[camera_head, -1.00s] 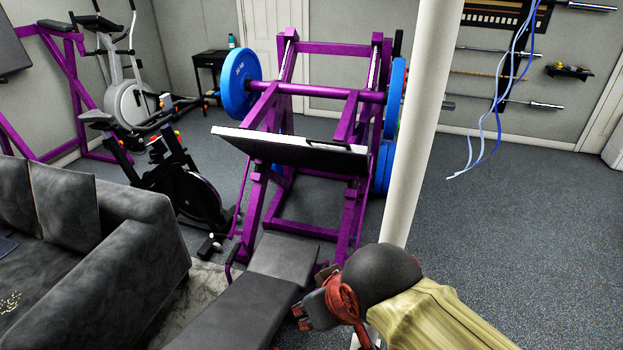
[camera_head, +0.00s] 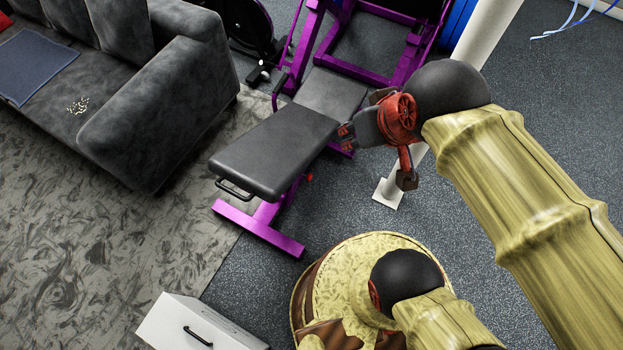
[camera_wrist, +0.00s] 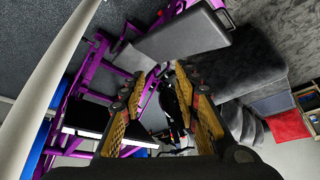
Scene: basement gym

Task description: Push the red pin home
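A small red piece (camera_head: 309,177), possibly the red pin, shows at the purple frame under the bench's right side in the head view. It is too small to tell how far in it sits. The dark bench pad (camera_head: 275,152) of the purple leg-press machine (camera_head: 262,228) lies left of my gripper (camera_head: 346,136). My gripper is in the air beside the pad in this view. In the wrist view my gripper (camera_wrist: 160,78) has its two gold fingers spread, with nothing between them. The bench pad (camera_wrist: 178,36) shows beyond the fingertips there. I cannot make out the pin in the wrist view.
A white post (camera_head: 388,192) stands right of the bench, close to my arm. A grey sofa (camera_head: 165,110) is at the left. A white drawer box (camera_head: 180,325) stands at the bottom left. Open floor (camera_head: 270,275) lies in front of the bench.

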